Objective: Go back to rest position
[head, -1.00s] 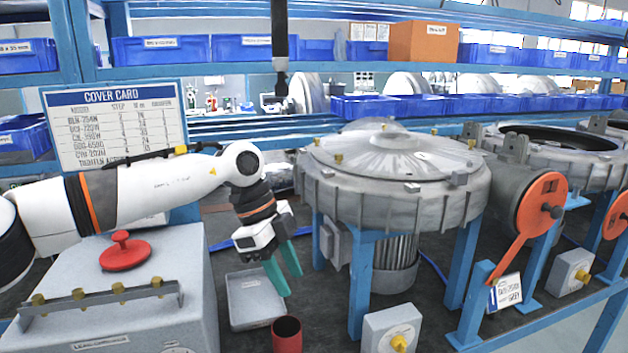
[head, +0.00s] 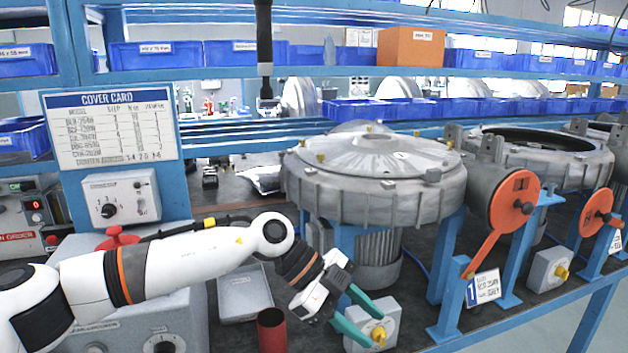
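My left gripper (head: 360,322) has two teal fingers, set apart with nothing between them. It hangs at the lower middle of the head view, in front of a small grey box with a yellow knob (head: 378,335) and partly over it. Whether it touches the box I cannot tell. My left arm stretches in from the left edge, across the front of the grey bench unit. My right gripper and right arm do not show.
A blower housing (head: 375,175) stands on blue legs behind the gripper. A red cup (head: 271,330) and a grey tray (head: 244,296) are left of the gripper. An orange lever disc (head: 515,203) is at right. A cover card (head: 112,128) hangs at left.

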